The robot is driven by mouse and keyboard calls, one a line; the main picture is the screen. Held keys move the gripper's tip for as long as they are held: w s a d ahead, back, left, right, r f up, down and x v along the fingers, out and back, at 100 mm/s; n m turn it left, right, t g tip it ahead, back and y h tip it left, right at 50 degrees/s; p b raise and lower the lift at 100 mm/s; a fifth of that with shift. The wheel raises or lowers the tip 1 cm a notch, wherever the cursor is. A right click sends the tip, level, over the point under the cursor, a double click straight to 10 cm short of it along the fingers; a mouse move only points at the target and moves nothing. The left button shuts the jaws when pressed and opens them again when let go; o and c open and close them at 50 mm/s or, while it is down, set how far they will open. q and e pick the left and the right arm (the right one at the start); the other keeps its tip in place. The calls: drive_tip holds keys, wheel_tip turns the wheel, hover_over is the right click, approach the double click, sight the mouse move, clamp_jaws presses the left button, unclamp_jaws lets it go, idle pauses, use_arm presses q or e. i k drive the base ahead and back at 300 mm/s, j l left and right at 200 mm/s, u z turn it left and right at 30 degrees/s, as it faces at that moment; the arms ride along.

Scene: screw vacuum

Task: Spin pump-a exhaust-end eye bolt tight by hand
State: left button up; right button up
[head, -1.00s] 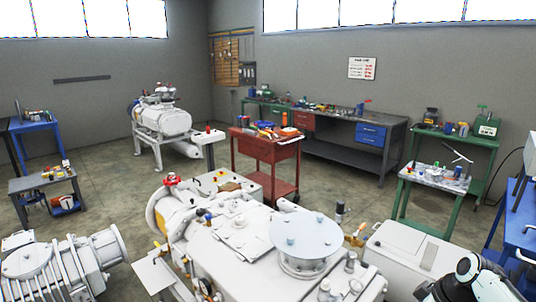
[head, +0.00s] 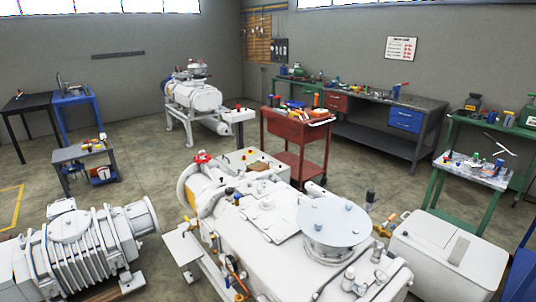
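A large white screw vacuum pump (head: 265,215) fills the lower middle, with a round flanged plate (head: 334,222) on top and a red fitting (head: 202,158) at its far end. A second, ribbed pump (head: 85,250) lies at the lower left. A third pump (head: 195,95) stands on a frame at the back. I cannot tell which is pump-a. No eye bolt can be made out for sure; small fittings on the middle pump are too small to tell. Neither of my grippers is in view.
A red tool cart (head: 290,135) stands behind the middle pump. A grey-white box unit (head: 450,250) sits at its right, near a green table (head: 475,174). A long workbench (head: 385,148) lines the back wall. Open floor (head: 140,178) lies at the left.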

sight(259, 190)
drive_tip(key=i+j, duration=0.15)
drive_tip(key=j, duration=0.2)
drive_tip(key=i+j+z, duration=0.1)
drive_tip(key=j, duration=0.25)
drive_tip(key=i+j, duration=0.2)
drive_tip(key=j, duration=0.2)
drive_tip(key=i+j+z, duration=0.1)
drive_tip(key=j, duration=0.25)
drive_tip(key=i+j, duration=0.2)
drive_tip(key=j, duration=0.2)
drive_tip(key=i+j, duration=0.15)
drive_tip(key=j, duration=0.2)
drive_tip(key=z, duration=0.05)
